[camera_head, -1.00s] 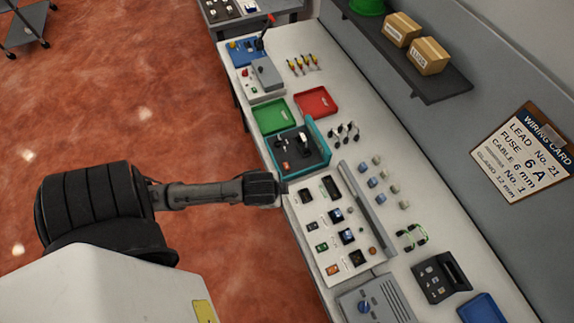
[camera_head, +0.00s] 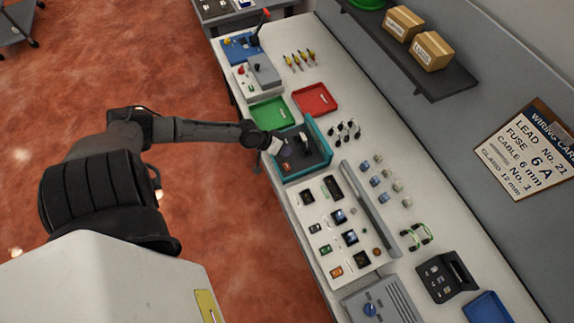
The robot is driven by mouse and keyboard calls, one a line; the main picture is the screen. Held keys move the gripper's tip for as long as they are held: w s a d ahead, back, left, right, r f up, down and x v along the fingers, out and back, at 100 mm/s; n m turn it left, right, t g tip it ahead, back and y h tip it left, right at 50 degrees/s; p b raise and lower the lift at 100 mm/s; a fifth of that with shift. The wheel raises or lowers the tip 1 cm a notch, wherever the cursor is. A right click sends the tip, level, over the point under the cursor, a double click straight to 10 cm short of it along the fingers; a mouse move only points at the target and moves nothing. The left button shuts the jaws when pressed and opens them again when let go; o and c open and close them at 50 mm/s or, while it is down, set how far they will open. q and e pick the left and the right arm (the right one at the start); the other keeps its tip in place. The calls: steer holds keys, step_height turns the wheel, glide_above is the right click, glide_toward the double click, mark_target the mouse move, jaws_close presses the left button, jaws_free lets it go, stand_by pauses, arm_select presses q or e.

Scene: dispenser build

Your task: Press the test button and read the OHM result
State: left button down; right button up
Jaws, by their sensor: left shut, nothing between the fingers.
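A teal-framed tester with a dark top (camera_head: 319,161) stands on the bench, with a black upright part on it. A small orange spot (camera_head: 287,167) shows near its front corner; I cannot tell whether it is the test button. My left gripper (camera_head: 281,150) is shut and empty, at the tester's left edge and over its near-left part. I cannot tell whether it touches the tester. The gripper hides part of the tester's top. No OHM reading is legible. My right gripper is not in view.
A white panel (camera_head: 318,213) with several modules lies nearer on the bench. A green tray (camera_head: 270,112) and a red tray (camera_head: 315,98) lie beyond the tester. A wiring card (camera_head: 530,150) hangs on the wall. Several small parts lie to the right of the panel.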

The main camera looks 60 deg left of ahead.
mark_target(286, 165)
arm_select(q)
steer(key=shift+w+r, duration=0.25)
steer(key=shift+f, duration=0.15)
step_height(286, 165, down, 9)
steer(key=b, duration=0.8)
steer(key=shift+r, duration=0.2)
stand_by(0.5)
stand_by(0.8)
stand_by(0.6)
